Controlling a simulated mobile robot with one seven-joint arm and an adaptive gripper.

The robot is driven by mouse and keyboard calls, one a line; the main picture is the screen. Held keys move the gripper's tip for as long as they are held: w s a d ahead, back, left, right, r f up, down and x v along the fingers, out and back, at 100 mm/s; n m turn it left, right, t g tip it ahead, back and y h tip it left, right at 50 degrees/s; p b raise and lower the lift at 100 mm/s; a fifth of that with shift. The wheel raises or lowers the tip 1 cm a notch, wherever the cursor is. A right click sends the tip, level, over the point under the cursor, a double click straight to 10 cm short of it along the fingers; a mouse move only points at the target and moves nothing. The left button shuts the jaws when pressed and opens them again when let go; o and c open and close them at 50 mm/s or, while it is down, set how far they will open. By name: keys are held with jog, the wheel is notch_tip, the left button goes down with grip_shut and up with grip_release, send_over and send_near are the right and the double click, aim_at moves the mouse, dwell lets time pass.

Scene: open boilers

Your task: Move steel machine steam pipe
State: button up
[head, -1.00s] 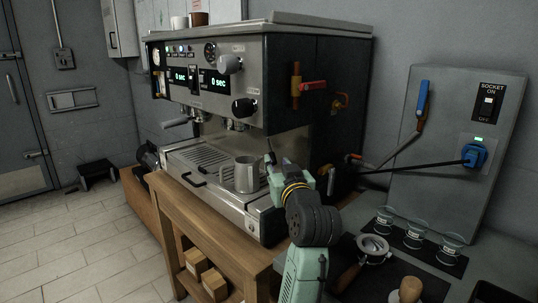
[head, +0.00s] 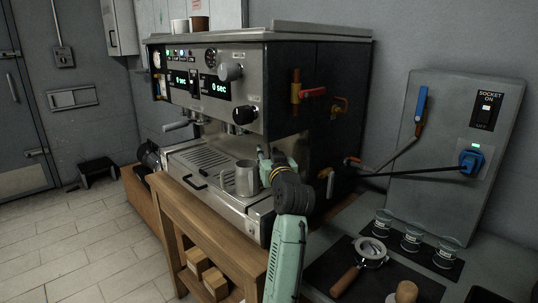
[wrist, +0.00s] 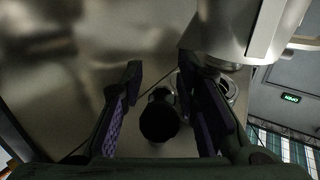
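The steel espresso machine (head: 245,110) stands on a wooden bench. My gripper (head: 265,156) is at its right front, under the overhanging body and just behind the steel pitcher (head: 246,178). In the wrist view my gripper (wrist: 160,105) has its two purple-padded fingers apart. A dark, round-ended piece (wrist: 159,115), which looks like the steam pipe's end, shows between them with gaps on both sides. In the head view the steam pipe cannot be told apart from my gripper.
The pitcher stands on the drip tray (head: 203,163). Red and orange valve handles (head: 312,92) stick out of the machine's right side. A black cable runs to a blue plug (head: 470,161). A portafilter (head: 370,250) and several small glasses (head: 412,240) are on the right counter.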

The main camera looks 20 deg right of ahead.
jog(key=shift+c, duration=0.3)
grip_shut()
dwell(0.5)
